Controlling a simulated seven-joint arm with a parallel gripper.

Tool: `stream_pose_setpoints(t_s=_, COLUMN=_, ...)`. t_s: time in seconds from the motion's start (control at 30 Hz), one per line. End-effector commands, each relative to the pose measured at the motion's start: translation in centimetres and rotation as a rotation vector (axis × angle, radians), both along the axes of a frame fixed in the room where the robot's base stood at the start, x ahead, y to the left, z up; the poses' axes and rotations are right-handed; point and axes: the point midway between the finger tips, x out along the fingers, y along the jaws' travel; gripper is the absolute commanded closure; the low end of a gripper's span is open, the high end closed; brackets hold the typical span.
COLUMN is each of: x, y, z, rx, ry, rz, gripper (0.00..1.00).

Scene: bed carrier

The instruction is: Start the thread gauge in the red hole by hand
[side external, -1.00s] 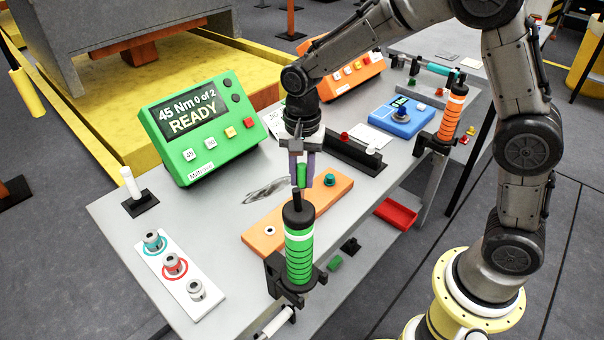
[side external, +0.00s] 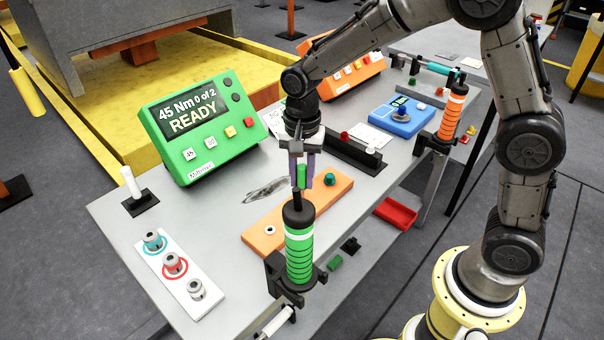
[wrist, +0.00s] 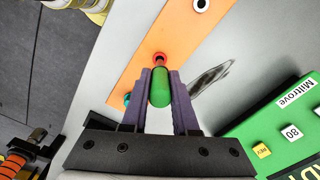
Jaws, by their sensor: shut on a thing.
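My gripper (side external: 302,184) is shut on the thread gauge, whose green handle (side external: 302,175) shows between the purple fingers. In the wrist view the green handle (wrist: 160,88) sits between the fingertips, in line with the red hole (wrist: 159,57) in the orange plate (wrist: 142,48). The gauge's far end overlaps the red ring; I cannot tell whether it is in the hole or just above it. In the side view the orange plate (side external: 325,203) lies below the gripper, and the red hole is hidden behind the green-banded tool (side external: 299,250) and the fingers.
The plate also has a white-ringed hole (side external: 270,230) and a teal fitting (side external: 330,180). The green controller (side external: 198,128) reads "45 Nm 0 of 2 READY". A white strip (side external: 210,307) with ringed silver parts lies front left. The table between strip and plate is clear.

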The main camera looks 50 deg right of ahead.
Motion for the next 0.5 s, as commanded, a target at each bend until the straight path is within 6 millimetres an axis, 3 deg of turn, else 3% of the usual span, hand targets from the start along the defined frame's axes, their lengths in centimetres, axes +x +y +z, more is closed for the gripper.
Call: stream_pose_setpoints(t_s=0.5, x=0.0, y=0.0, z=-1.2, rx=0.0, ry=0.0, rz=0.0, gripper=1.0)
